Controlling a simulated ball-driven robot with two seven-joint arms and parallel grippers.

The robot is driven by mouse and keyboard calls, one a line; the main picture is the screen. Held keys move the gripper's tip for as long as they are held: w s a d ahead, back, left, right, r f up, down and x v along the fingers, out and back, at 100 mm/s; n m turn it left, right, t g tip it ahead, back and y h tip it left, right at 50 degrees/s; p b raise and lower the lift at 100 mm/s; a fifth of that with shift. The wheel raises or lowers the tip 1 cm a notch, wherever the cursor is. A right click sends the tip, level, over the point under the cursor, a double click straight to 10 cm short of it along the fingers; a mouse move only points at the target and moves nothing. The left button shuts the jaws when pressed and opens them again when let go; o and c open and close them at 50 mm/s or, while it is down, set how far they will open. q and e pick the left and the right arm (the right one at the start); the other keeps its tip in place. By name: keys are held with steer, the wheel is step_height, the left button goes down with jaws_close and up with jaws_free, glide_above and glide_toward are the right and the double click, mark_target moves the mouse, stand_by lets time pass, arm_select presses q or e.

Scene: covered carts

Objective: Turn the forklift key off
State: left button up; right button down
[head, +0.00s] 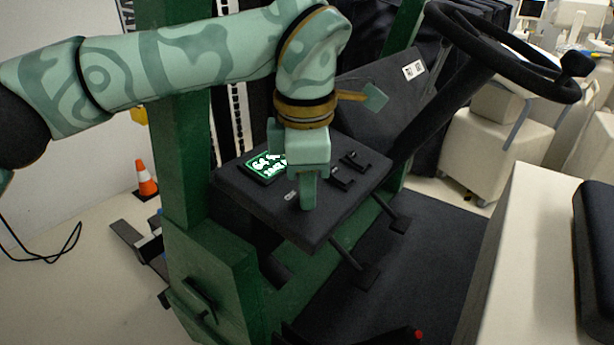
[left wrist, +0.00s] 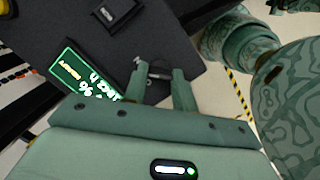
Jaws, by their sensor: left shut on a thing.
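The forklift's dark control panel (head: 330,218) carries a lit green display (head: 262,165), which also shows in the left wrist view (left wrist: 85,72). My left gripper (head: 307,204) reaches down onto the panel, right of the display. In the left wrist view my left gripper (left wrist: 159,84) has its fingers around a small dark and silver part, the key (left wrist: 160,74), and is shut on it. In the head view the fingers hide the key. Its exact turn angle is hard to tell. My right gripper is not in view.
Two black switches (head: 350,168) stand on the panel close to the right of my gripper. The steering wheel (head: 508,62) rises at the upper right, and a green post (head: 180,160) stands left of the panel. Pedals (head: 366,275) are below. An orange cone (head: 146,180) stands on the floor.

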arm_select(q)
steer(key=shift+s+n+p, duration=0.1)
steer(key=shift+n+p, duration=0.2)
steer(key=shift+n, duration=0.5)
steer(key=n, duration=0.2)
steer(key=shift+n+t, duration=0.3)
steer(key=shift+n, duration=0.1)
steer(key=n+t+y, duration=0.1)
steer(key=n, duration=0.4)
steer(key=shift+f, duration=0.1)
steer(key=shift+n, duration=0.4)
steer(key=o, duration=1)
steer(key=p+v, duration=0.3)
steer(key=v, duration=1.3)
